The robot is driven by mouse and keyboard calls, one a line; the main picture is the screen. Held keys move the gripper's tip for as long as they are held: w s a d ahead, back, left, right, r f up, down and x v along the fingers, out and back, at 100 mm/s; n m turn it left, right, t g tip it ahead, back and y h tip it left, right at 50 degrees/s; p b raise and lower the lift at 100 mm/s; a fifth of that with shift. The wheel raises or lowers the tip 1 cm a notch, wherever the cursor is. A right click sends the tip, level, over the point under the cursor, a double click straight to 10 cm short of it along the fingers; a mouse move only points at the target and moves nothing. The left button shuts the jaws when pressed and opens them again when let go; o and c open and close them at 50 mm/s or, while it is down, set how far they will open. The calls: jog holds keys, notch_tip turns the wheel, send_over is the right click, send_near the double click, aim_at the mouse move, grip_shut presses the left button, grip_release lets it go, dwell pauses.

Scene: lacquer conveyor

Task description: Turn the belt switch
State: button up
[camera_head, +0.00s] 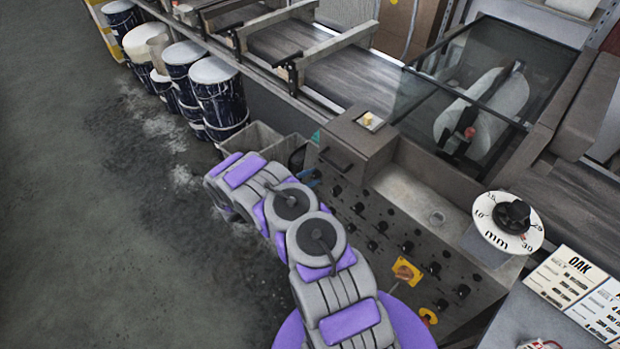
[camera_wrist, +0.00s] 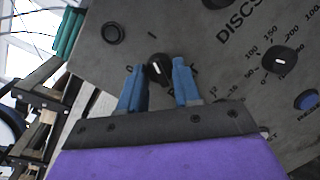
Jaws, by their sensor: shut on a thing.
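The belt switch (camera_wrist: 157,65) is a small round black knob with a white pointer line, on the grey control panel (camera_wrist: 215,55). The lettering under it is partly covered by my fingers. My gripper (camera_wrist: 159,76) has its two blue fingers on either side of the knob and is shut on it. In the head view my gripper (camera_head: 309,177) is at the upper left part of the control panel (camera_head: 385,222), mostly behind my arm. The knob itself cannot be made out there.
Other black knobs stand close by, such as one in the wrist view (camera_wrist: 280,60). A box with a handle (camera_head: 350,145) stands behind the panel. A dial marked mm (camera_head: 490,228) is at right. Dark drums (camera_head: 218,95) line the conveyor (camera_head: 350,75); the floor at left is clear.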

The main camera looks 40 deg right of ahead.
dwell(0.3)
jog(key=o, duration=1.1)
jog(key=shift+c, duration=0.2)
jog(key=shift+a, duration=0.1)
jog(key=w+a+r+p, duration=0.1)
jog(key=a+p, duration=0.2)
jog(key=a, duration=1.4)
jog(key=shift+w+r, duration=0.2)
